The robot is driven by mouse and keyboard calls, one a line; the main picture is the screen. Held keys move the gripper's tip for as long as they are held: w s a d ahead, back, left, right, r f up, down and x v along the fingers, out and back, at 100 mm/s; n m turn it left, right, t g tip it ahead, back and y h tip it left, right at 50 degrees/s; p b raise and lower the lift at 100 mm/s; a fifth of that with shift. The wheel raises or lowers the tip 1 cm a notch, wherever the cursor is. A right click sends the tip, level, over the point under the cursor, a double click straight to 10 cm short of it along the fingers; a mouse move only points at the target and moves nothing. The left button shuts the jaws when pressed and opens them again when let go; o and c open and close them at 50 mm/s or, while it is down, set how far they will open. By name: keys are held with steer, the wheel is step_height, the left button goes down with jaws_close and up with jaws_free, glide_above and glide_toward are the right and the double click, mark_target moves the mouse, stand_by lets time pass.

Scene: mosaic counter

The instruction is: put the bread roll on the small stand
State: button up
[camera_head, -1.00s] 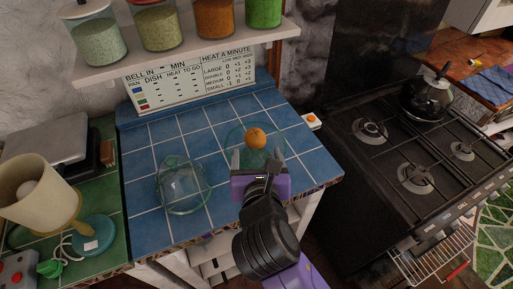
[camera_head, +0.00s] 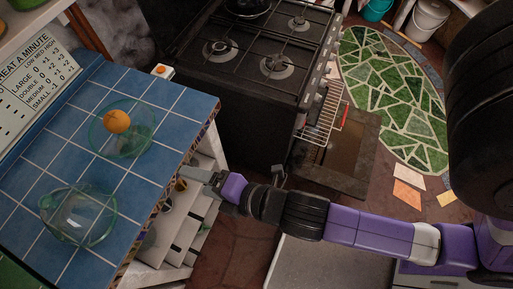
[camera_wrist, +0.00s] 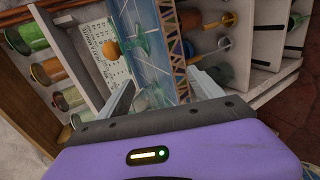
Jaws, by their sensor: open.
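The small round orange-brown thing that I take as the bread roll (camera_head: 116,121) is on the round greenish glass stand (camera_head: 138,147) on the blue tiled counter in the head view.
A clear glass dish (camera_head: 78,216) stands on the blue counter (camera_head: 150,95), nearer than the stand. White shelves (camera_head: 170,235) with small items are below the counter edge. A black stove (camera_head: 240,75) stands beyond, with its oven door open. The floor right of the shelves looks clear.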

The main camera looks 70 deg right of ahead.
steer(key=s+d+r+m, duration=0.2)
steer(key=s+r+m, duration=0.1)
steer(key=s+m, duration=0.5)
steer(key=s+d+r+m+t, duration=0.1)
steer(key=s+d+r+m, duration=0.1)
steer(key=s+m, duration=0.5)
steer(key=r+m, duration=0.1)
steer(key=m, duration=0.1)
steer(key=shift+s+r+m+t, duration=0.3)
steer(key=shift+s, duration=0.1)
